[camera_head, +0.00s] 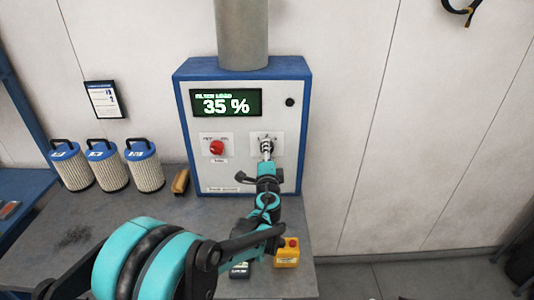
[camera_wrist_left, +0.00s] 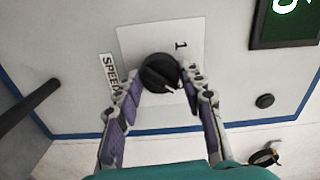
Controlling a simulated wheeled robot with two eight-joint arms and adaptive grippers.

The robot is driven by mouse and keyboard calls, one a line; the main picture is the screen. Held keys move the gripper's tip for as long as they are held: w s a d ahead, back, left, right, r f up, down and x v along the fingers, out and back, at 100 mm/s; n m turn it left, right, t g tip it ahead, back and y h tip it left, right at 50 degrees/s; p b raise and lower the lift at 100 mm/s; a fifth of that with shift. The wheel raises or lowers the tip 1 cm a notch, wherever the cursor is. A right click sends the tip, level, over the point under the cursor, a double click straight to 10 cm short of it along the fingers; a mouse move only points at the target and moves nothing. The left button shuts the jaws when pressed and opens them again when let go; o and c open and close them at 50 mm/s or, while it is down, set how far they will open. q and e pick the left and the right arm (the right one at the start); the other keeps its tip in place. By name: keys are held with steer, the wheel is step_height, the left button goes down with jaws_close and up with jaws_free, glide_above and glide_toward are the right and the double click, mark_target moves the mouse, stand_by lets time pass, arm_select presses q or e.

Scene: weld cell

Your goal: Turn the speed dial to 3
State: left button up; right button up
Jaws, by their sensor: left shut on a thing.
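The speed dial is a black round knob (camera_wrist_left: 158,70) on a white plate on the blue-edged panel (camera_head: 231,174). In the left wrist view the plate shows a "SPEED" label and a "1", and a light pointer line on the knob runs to the lower right. Other numbers are hidden or unreadable. My left gripper (camera_head: 267,153) reaches the dial from the front. In the left wrist view its two fingers (camera_wrist_left: 162,79) sit on either side of the knob, shut on it. My right gripper does not show.
A red knob (camera_head: 216,147) is left of the dial, below a display (camera_head: 226,103) reading 35 %. Several filter cartridges (camera_head: 107,169) and a brush (camera_head: 181,181) are at left on the bench (camera_head: 150,205). A yellow box with a red button (camera_head: 287,258) stands in front.

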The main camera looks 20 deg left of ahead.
arm_select(q)
steer(key=shift+m, duration=0.5)
steer(key=o, duration=1.2)
steer(key=v, duration=1.2)
